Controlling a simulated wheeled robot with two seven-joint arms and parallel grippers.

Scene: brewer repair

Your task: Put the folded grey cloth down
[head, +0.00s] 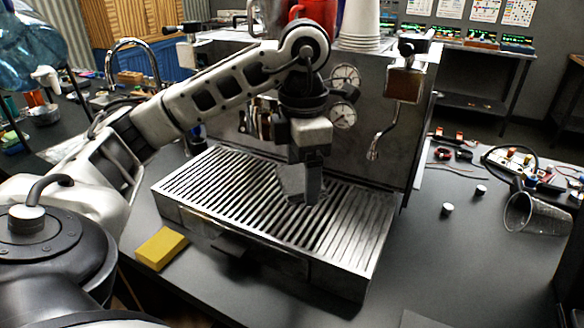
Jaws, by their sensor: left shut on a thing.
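The folded grey cloth (292,181) is a small grey piece just above the slatted drip tray of the brewer. My left gripper (308,195) points down over the tray and is shut on the cloth. The gripper's fingers hide part of the cloth. I cannot tell whether the cloth touches the slats. My right gripper is not in view.
The drip tray (215,193) fills the middle, with the steel brewer (385,130) behind it. A yellow sponge (161,248) lies at its front left. A clear cup (538,222) lies tipped at the right. The dark counter right of the tray is mostly free.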

